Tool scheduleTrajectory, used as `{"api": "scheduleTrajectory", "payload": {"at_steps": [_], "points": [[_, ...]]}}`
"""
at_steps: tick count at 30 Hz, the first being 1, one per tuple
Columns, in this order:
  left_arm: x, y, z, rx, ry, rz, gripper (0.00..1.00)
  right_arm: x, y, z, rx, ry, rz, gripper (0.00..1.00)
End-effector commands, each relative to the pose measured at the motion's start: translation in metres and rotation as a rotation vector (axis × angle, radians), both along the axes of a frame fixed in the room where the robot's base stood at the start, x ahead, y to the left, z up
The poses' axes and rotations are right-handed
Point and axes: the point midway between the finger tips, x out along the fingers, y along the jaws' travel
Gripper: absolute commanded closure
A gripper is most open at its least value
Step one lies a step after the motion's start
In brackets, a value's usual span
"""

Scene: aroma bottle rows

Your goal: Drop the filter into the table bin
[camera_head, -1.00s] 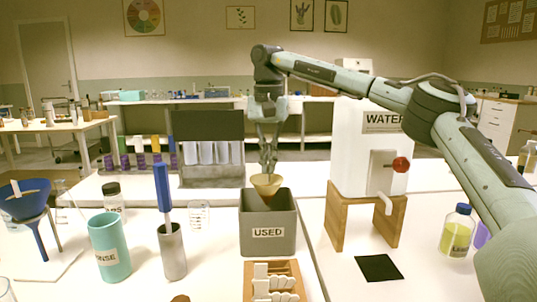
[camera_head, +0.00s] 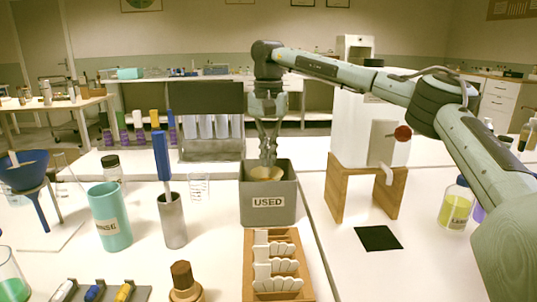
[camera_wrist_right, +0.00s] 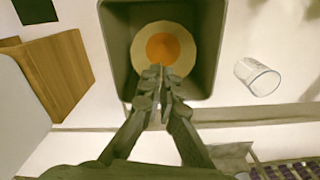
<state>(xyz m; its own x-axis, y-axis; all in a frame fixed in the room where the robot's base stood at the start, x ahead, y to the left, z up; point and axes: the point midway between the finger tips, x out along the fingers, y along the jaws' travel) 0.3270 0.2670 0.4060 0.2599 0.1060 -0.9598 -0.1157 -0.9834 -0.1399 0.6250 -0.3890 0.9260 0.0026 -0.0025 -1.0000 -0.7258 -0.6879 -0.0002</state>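The used filter (camera_head: 265,173) is a pale tan paper cone. In the right wrist view it shows from above as a cream ring with an orange-brown middle (camera_wrist_right: 163,48). It is inside the mouth of the grey table bin (camera_head: 268,213) labelled "USED", whose walls surround it in the wrist view (camera_wrist_right: 112,55). My right gripper (camera_head: 267,158) points down into the bin. Its fingertips (camera_wrist_right: 156,74) are close together at the filter's near rim and appear shut on it. The filter's lower part is hidden by the bin wall. My left gripper is out of view.
A wooden rack (camera_head: 250,275) with white pieces stands in front of the bin. A steel cup (camera_head: 172,222) and a teal cup (camera_head: 110,217) stand left. The water dispenser's wooden stand (camera_head: 336,188) is right. A clear glass (camera_head: 199,186) stands near the bin.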

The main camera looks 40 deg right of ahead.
Motion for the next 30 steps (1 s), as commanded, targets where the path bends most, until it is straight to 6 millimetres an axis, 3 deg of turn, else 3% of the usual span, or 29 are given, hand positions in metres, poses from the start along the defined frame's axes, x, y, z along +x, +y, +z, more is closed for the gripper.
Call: {"api": "scheduleTrajectory", "payload": {"at_steps": [2, 9, 20, 23, 30], "points": [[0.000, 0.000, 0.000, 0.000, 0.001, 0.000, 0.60, 0.000, 0.000, 0.000, 0.000, 0.000, 0.000, 1.00], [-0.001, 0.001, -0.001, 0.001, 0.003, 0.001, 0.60, 0.000, 0.000, 0.000, 0.000, 0.000, 0.000, 0.71], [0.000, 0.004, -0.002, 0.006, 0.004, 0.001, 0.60, 0.000, 0.000, 0.005, 0.000, -0.001, 0.000, 0.71], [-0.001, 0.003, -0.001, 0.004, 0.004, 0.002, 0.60, 0.001, 0.000, 0.017, 0.001, -0.003, 0.000, 0.71], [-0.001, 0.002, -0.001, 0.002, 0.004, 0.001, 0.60, 0.001, 0.001, 0.068, 0.001, -0.004, -0.001, 0.71]]}}
